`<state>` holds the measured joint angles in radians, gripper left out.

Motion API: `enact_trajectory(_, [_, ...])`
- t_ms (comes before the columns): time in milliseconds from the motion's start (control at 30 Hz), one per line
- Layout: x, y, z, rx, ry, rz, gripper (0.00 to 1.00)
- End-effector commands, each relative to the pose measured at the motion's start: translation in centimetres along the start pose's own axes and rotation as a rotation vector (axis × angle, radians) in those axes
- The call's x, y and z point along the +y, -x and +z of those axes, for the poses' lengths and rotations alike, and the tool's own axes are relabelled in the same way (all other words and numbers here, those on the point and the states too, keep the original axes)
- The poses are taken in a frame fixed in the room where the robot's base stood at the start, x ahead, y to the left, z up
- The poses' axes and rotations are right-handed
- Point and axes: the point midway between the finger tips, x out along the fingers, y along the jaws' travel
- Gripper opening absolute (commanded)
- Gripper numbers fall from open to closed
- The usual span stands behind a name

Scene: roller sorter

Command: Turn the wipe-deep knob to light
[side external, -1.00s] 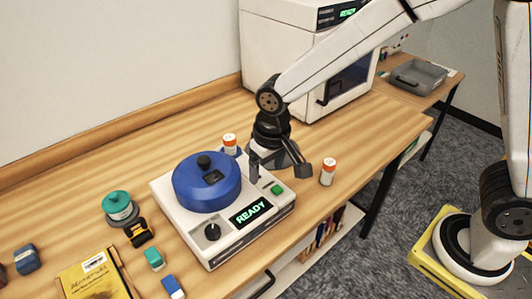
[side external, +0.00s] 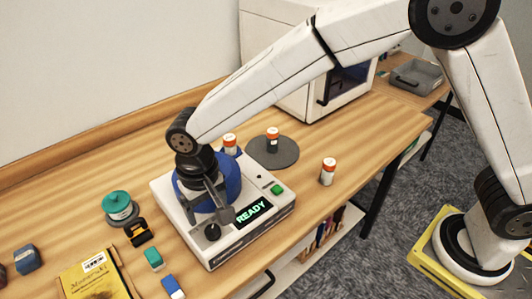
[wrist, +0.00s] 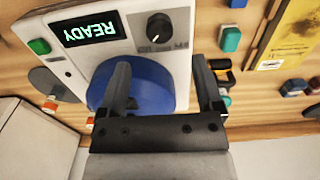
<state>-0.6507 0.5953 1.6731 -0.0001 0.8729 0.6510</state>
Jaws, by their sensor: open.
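A black knob (side external: 212,231) with a light pointer mark sits on the front panel of the white machine (side external: 225,255). In the wrist view the knob (wrist: 160,28) is in plain sight near the top centre, with small print beside it that I cannot read. The green display (side external: 250,212) reads READY. My gripper (side external: 208,211) is over the machine's blue lid (side external: 235,182), just behind the knob in the side view. In the wrist view my gripper (wrist: 161,72) is open and empty, its fingers apart over the lid's edge, and the knob lies beyond the tips.
A green button (side external: 277,189) is on the same panel. A teal-topped jar (side external: 118,207) and small blocks lie left.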

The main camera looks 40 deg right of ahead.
Motion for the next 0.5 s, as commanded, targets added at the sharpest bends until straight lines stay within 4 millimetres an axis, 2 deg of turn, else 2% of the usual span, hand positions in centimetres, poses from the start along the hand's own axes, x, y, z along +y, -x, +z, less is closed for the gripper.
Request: enact_trajectory(500, [0.1,-5.8,0.0,-0.001,0.0,0.001,0.84])
